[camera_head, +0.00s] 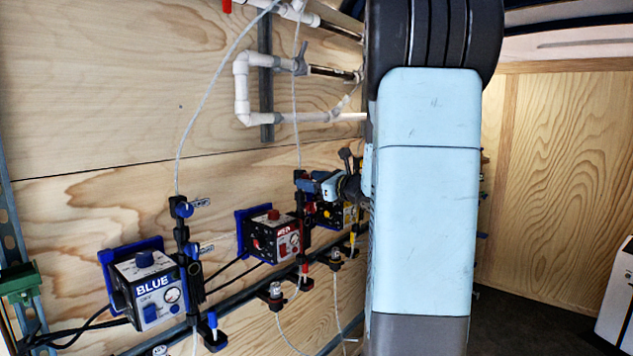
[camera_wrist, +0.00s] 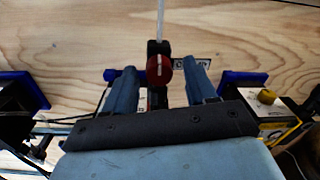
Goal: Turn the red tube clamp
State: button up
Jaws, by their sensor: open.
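The red tube clamp (camera_wrist: 159,69) shows in the wrist view as a round red knob with a pale stripe running roughly up and down. It sits on a black holder below a clear tube. My gripper (camera_wrist: 160,78) is open, with one blue finger on each side of the knob and a visible gap to both. Whether the fingertips reach the knob's depth is hard to tell. In the head view my gripper (camera_head: 306,182) is at the tube line above the RED box (camera_head: 271,232), and it hides the red knob there.
The BLUE box (camera_head: 148,285) and its blue clamp (camera_head: 184,210) are to the left on the wooden wall. A box with a yellow knob (camera_wrist: 267,97) is close on the right. White pipes (camera_head: 243,90) run above, and thin tubes hang nearby.

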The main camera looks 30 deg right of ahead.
jog(key=c, duration=1)
jog(key=shift+o, duration=0.2)
jog(key=shift+d, duration=0.35)
jog(key=shift+a, duration=0.15)
grip_shut()
jog(key=shift+c, duration=0.4)
grip_release()
jog(key=m, duration=0.5)
jog(key=shift+a+r, duration=0.1)
jog(key=m, duration=0.8)
jog(key=shift+m+g+y, duration=0.3)
grip_shut()
grip_release()
jog(key=shift+m, duration=1.9)
